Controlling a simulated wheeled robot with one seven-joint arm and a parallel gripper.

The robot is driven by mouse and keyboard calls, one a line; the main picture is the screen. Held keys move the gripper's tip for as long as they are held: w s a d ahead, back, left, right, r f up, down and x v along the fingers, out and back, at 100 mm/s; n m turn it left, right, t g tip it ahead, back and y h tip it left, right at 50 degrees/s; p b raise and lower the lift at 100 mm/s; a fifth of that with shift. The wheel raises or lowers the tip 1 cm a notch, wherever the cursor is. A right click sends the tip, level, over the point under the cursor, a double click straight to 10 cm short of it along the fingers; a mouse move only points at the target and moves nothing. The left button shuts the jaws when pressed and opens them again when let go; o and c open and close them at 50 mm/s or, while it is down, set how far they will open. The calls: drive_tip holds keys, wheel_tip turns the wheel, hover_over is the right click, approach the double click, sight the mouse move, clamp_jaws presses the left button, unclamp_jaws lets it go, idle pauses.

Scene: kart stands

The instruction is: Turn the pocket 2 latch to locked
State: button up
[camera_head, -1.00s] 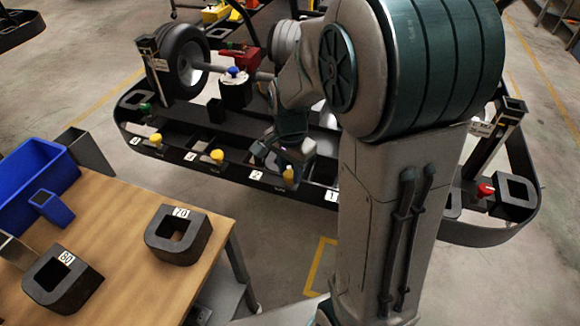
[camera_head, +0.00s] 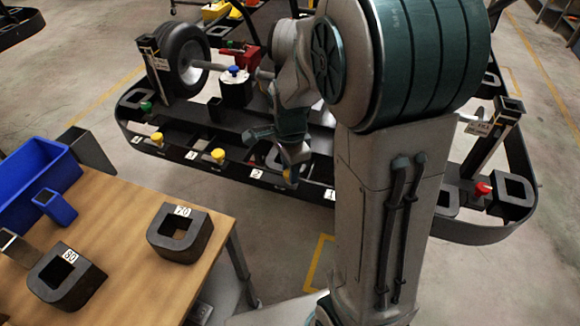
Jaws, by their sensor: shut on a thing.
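The kart's black front rail carries numbered pockets with yellow latches. The pocket 2 label (camera_head: 256,174) is on the rail, and the yellow pocket 2 latch (camera_head: 288,175) is just right of it, mostly hidden by my gripper. My gripper (camera_head: 291,168) reaches down over this latch and is shut on it. The fingers and latch are small and overlap, so the latch's exact angle cannot be told. The pocket 3 latch (camera_head: 218,155) and the pocket 4 latch (camera_head: 156,138) stand uncovered to the left.
A wooden table (camera_head: 120,235) in front holds black weight blocks, one marked 70 (camera_head: 180,236), and a blue bin (camera_head: 35,178). A wheel (camera_head: 184,60) and a blue-topped part (camera_head: 235,88) are behind the rail.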

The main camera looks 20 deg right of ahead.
drive_tip(key=o, duration=1)
drive_tip(key=shift+c, duration=0.2)
drive_tip(key=shift+r, duration=0.1)
wheel_tip(320, 180, up, 14)
drive_tip(key=s+f+n+t, duration=0.2)
drive_tip(key=s+f+n, duration=0.2)
drive_tip(key=s+n, duration=0.9)
drive_tip(key=n, duration=0.3)
drive_tip(key=shift+s+t, duration=0.25)
drive_tip(key=shift+t, duration=0.15)
